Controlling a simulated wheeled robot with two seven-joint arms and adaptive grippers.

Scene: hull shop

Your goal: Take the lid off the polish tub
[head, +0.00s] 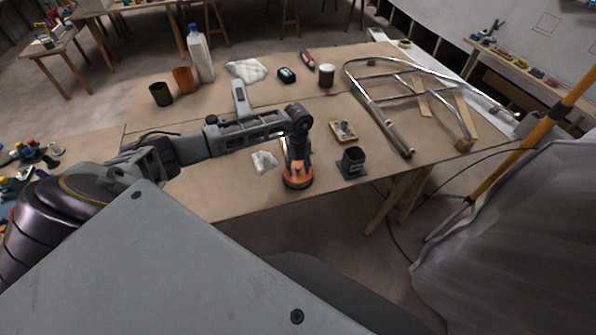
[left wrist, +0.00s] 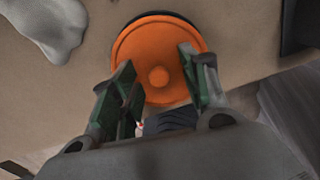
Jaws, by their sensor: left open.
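The polish tub (head: 298,185) stands near the front edge of the paper-covered bench in the head view. Its round orange lid (left wrist: 140,44) is on it, with a small round knob (left wrist: 158,77) in the middle. A dark rim of the tub shows beyond the lid's far edge in the left wrist view. My left gripper (head: 296,160) points down over the lid. In the left wrist view its two fingers (left wrist: 156,62) are apart, one on each side of the knob, with nothing held. Whether the fingertips touch the lid cannot be told. My right gripper is not in view.
A white crumpled rag (head: 264,162) lies just left of the tub. A dark square holder (head: 353,163) stands close on its right, with a small tray (head: 343,131) behind. A metal tube frame (head: 405,75) fills the bench's right side. The bench's front edge is near.

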